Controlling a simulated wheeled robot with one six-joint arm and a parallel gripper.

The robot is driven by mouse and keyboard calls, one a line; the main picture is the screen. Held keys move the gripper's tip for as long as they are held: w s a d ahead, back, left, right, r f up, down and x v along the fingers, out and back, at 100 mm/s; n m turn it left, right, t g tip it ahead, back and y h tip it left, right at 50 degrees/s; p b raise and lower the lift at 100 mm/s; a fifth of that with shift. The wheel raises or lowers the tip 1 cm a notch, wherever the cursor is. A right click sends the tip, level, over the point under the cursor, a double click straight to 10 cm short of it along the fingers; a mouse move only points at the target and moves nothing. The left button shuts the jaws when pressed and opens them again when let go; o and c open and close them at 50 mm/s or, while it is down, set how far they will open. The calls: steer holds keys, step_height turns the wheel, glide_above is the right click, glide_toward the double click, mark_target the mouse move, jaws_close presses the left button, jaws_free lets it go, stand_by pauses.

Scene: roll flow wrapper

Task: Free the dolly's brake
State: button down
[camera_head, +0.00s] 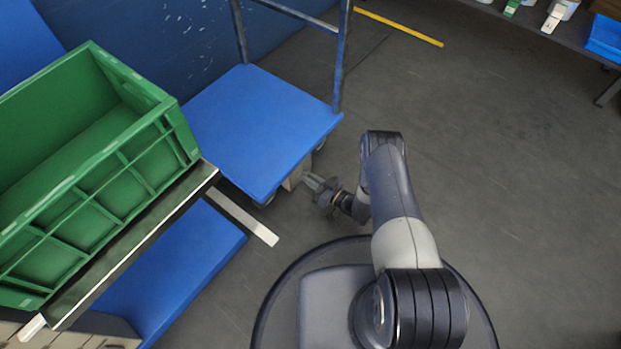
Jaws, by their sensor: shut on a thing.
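The dolly (262,125) is a flat blue platform with blue-grey handle posts at its back, standing on the floor at the upper middle. Its brake (294,178) appears as a small beige piece under the platform's near right edge, partly hidden by the deck. My gripper (309,181) reaches left, low beside that edge, with its fingers shut on the brake. The exact contact is small and hard to make out. A caster shows under the near corner.
A green crate (143,174) stands on a metal-edged surface at the left, above a blue panel (178,262). A pale strip (243,216) lies near the dolly's front corner. A shelf with small goods is at the upper right. The floor at right is clear.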

steer(key=shift+s+a+n, duration=0.1)
steer(key=shift+s+n, duration=0.05)
steer(key=shift+n, duration=4.35)
steer(key=c, duration=1.5)
jaws_free()
steer(key=shift+o, duration=0.2)
steer(key=p+v, duration=0.3)
steer(key=v, duration=0.7)
steer(key=shift+s+d, duration=0.3)
steer(key=shift+w+a+f, duration=0.1)
